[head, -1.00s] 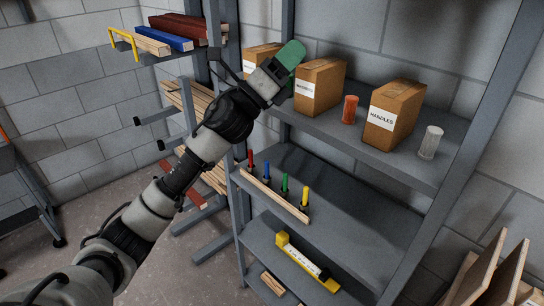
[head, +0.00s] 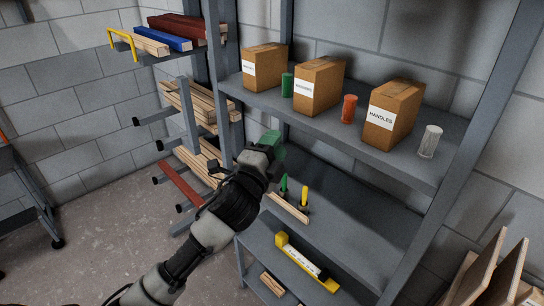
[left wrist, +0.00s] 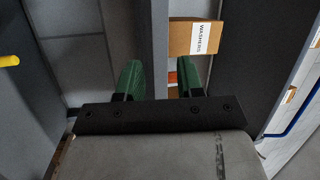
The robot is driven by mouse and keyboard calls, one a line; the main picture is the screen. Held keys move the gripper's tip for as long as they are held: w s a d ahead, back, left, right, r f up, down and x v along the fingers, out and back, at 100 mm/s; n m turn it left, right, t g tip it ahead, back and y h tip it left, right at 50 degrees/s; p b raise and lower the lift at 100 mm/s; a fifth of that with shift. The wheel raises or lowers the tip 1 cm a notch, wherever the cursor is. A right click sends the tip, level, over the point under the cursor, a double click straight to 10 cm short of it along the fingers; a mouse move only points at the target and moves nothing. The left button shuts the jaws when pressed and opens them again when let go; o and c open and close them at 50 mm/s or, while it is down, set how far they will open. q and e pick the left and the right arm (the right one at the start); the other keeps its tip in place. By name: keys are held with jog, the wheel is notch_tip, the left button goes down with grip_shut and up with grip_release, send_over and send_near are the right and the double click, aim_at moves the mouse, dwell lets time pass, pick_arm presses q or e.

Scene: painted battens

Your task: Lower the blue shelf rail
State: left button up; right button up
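A thin blue rail (left wrist: 292,118) shows at the right of the left wrist view, bent at its lower end and running along a pale surface. I cannot make out this rail in the head view. My left gripper (head: 272,146) is in front of the shelf unit, below the upper shelf's front edge. In the left wrist view its two green fingers (left wrist: 160,80) stand apart with nothing held between them. The blue rail is to the right of the fingers, clear of them. My right gripper is not in view.
Cardboard boxes (head: 320,87), a green cylinder (head: 287,85) and an orange cylinder (head: 349,109) stand on the upper shelf (head: 330,125). A yellow-handled tool (head: 304,196) stands below. A rack at the left holds a blue batten (head: 164,39) and a raised yellow rail (head: 122,43).

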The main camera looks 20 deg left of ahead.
pick_arm(q)
jog(key=shift+s+a+f+n+g+y, duration=0.1)
jog(key=shift+s+f+n+g+y, duration=0.1)
jog(key=shift+f+n, duration=0.3)
jog(key=shift+s+f+n+g+y, duration=0.2)
jog(key=shift+f, duration=0.45)
